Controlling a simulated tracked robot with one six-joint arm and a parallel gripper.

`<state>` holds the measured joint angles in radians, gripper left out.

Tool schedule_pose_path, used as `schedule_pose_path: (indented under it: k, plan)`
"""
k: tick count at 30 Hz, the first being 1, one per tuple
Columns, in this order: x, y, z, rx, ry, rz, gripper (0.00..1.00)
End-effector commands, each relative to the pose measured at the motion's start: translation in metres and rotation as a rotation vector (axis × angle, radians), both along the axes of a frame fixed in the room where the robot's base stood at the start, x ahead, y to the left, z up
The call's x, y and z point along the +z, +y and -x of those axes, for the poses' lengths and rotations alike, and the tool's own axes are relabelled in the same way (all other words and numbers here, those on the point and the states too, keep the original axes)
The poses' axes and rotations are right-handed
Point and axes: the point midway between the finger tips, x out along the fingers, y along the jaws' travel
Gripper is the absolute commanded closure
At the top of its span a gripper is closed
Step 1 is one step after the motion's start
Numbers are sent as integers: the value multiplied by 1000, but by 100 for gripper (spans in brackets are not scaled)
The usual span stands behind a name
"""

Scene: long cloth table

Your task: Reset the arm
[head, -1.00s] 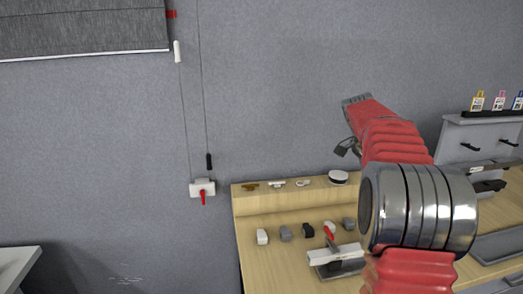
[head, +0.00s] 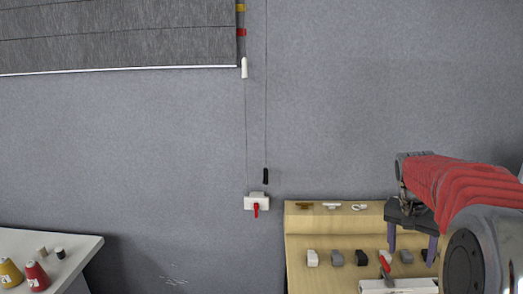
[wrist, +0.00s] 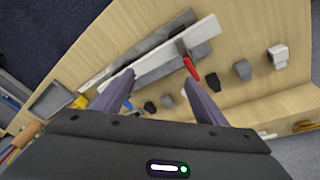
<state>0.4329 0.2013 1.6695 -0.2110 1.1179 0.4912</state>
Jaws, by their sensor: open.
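My arm comes in from the right edge of the head view, red with a metal joint. My gripper (head: 412,238) hangs at its end, over the right part of the wooden bench (head: 298,248). In the wrist view my gripper (wrist: 160,95) shows two purple fingers spread wide apart. Nothing is between the fingertips. Beyond them, lower down, lie a long white bar (wrist: 160,55) and a red-handled tool (wrist: 190,68) on the bench.
Several small grey, white and black blocks (head: 336,258) stand in a row on the bench. A white wall box with a red lever (head: 256,208) hangs left of it, below a grey blind (head: 120,45). A white table (head: 60,245) with spools is at lower left.

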Motion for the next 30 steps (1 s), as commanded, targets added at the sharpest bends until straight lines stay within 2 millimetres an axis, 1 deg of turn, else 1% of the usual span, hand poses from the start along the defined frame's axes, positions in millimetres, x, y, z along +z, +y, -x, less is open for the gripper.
schedule_pose_path:
  k: [1, 3, 9, 15, 24, 30]
  plan:
    - [1, 15, 7, 49, -3, -7, 34]
    - [2, 33, 16, 115, -7, -12, 34]
    - [1, 82, 44, 288, -24, -26, 34]
    - [0, 127, 74, 438, -49, -30, 34]
    - [-6, 185, 122, 620, -100, -28, 34]
    - [-12, 218, 155, 708, -142, -25, 34]
